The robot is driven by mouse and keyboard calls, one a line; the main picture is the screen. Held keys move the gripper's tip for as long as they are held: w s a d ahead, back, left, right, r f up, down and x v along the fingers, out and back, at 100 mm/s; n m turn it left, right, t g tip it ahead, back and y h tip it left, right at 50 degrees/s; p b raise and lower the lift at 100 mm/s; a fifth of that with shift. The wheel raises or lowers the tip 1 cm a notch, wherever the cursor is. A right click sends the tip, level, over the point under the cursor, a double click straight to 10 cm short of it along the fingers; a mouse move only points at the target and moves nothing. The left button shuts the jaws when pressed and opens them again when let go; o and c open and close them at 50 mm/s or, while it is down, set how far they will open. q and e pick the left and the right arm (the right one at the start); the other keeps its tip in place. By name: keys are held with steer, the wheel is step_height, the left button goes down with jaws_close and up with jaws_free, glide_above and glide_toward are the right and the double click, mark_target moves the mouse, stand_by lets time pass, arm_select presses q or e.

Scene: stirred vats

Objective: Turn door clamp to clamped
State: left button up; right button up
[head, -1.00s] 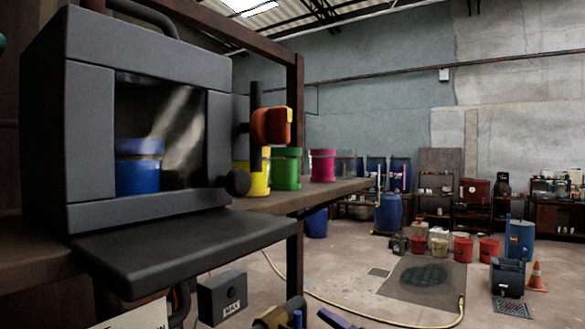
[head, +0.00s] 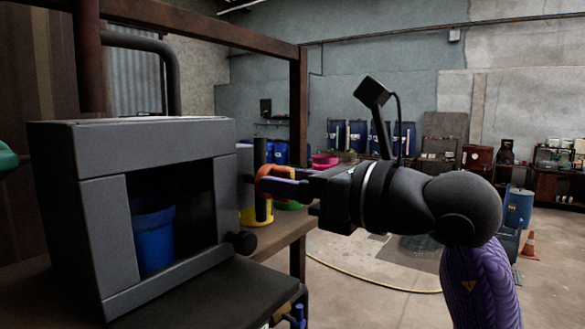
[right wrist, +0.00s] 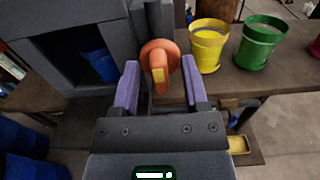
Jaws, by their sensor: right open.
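The door clamp (head: 270,184) is an orange handle with a yellow patch, on a dark upright post at the right side of the grey box (head: 150,128). It also shows in the right wrist view (right wrist: 158,62), hanging down between the finger tips. My right gripper (head: 288,185) is open, its purple fingers (right wrist: 160,84) on either side of the handle. I cannot tell whether either finger touches it. In the head view the gripper partly hides the clamp. My left gripper is not in view.
A blue bucket (head: 154,238) stands inside the grey box. A dark flat panel (head: 205,298) juts out below its opening. Yellow (right wrist: 208,45) and green (right wrist: 258,45) buckets stand on the bench right of the clamp. A rusty post (head: 298,110) rises behind it.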

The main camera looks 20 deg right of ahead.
jaws_close()
steer(key=shift+f, duration=0.1)
stand_by(0.4)
steer(key=n+b, duration=0.2)
steer(key=n, duration=0.7)
steer(key=n+b, duration=0.3)
steer(key=n, duration=0.5)
steer(key=shift+s+a+f+n+b, duration=0.2)
steer(key=shift+n+b, duration=0.1)
steer(key=shift+n, duration=0.1)
stand_by(0.4)
jaws_free()
steer(key=shift+d, duration=0.1)
